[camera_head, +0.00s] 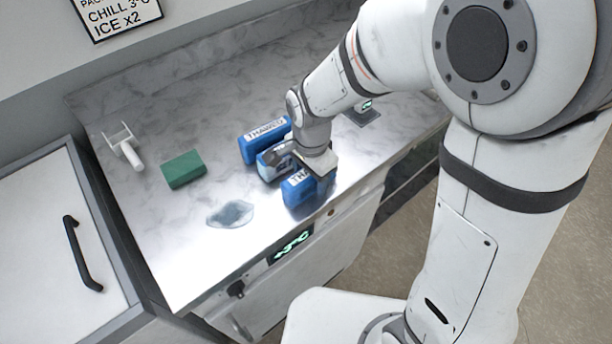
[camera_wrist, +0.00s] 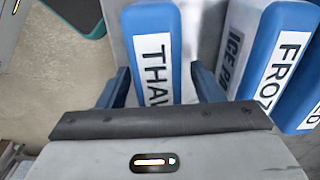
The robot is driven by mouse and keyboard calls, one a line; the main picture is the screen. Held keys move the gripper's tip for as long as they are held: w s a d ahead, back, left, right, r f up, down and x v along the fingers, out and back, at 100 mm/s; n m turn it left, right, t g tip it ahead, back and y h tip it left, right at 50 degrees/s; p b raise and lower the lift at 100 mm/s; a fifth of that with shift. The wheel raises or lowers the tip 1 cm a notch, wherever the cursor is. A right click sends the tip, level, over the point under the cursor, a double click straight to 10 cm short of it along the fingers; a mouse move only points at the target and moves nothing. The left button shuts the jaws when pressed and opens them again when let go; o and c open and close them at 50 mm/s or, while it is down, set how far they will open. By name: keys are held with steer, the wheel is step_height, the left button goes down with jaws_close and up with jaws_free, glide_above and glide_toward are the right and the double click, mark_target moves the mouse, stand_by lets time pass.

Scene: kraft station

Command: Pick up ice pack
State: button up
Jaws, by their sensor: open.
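Several blue ice packs with white labels stand in a group on the marble counter. In the wrist view, one labelled "THAW..." (camera_wrist: 152,22) lies between the two fingers of my open gripper (camera_wrist: 161,88); contact cannot be told. It is the front pack (camera_head: 296,193) in the head view. To its right in the wrist view is a pack labelled "ICE PA..." and "FROZ..." (camera_wrist: 247,52); in the head view this middle pack (camera_head: 266,170) is partly hidden by my gripper (camera_head: 308,172). A back pack labelled "THAWED" (camera_head: 262,150) stands behind; its edge shows at the wrist view's right.
A green block (camera_head: 183,169), a white-handled tool (camera_head: 126,149) and a clear puddle-like patch (camera_head: 230,214) lie left on the counter (camera_head: 150,235). A small device with a green display (camera_head: 366,106) stands behind my arm. The counter's front edge is close to the front pack.

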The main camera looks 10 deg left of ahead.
steer(key=c, duration=1.3)
steer(key=shift+r, duration=0.1)
